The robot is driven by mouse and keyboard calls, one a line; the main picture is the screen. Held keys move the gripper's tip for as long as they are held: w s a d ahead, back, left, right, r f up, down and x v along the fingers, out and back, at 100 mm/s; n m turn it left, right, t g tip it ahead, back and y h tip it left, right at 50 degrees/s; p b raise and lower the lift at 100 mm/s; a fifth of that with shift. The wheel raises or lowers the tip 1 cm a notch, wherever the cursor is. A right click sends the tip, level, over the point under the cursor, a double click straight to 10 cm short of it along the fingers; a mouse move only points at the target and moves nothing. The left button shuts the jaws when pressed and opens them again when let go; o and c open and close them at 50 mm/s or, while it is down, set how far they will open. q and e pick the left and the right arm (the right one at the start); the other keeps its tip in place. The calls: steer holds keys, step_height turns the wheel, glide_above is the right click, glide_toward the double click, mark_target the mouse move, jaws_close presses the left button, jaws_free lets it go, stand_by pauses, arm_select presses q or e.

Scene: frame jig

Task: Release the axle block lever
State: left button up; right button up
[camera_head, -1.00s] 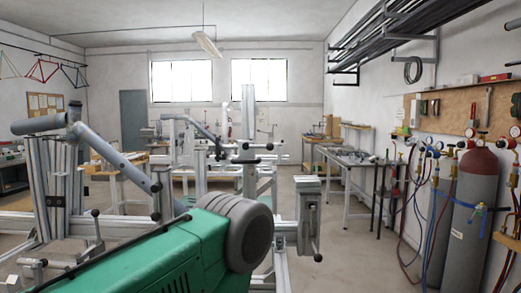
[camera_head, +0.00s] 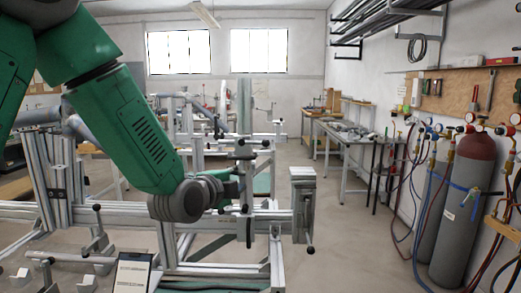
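The frame jig (camera_head: 120,215) is an assembly of silver metal profiles across the left and middle. It carries several levers with black knobs. A grey block (camera_head: 302,186) stands at the right end of its rail, with a lever (camera_head: 309,228) hanging down its side to a black knob. Other black-knobbed levers show on the upright in the middle; I cannot tell which one is the axle block lever. My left gripper (camera_head: 229,188) is partly hidden behind my grey wrist, close to the middle upright. Its fingers are too small and covered to read, and contact is unclear. My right gripper is not in view.
A tablet-like panel (camera_head: 132,272) stands at the lower front. Gas cylinders (camera_head: 462,210) with hoses stand along the right wall. A workbench (camera_head: 352,140) is behind at the right. The floor between jig and cylinders is clear.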

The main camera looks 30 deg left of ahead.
arm_select(q)
steer(key=m+t, duration=0.1)
glide_toward(257, 143)
steer(key=s, duration=0.3)
steer(key=shift+t+y, duration=0.3)
steer(key=w+p, duration=0.1)
steer(key=w, duration=0.3)
steer(key=w+a+f+p, duration=0.1)
steer(key=w, duration=0.8)
steer(key=shift+w+a+f+p, duration=0.15)
steer(key=shift+w+a+p, duration=0.15)
steer(key=shift+a+p, duration=0.1)
steer(key=shift+d, duration=0.1)
jaws_close()
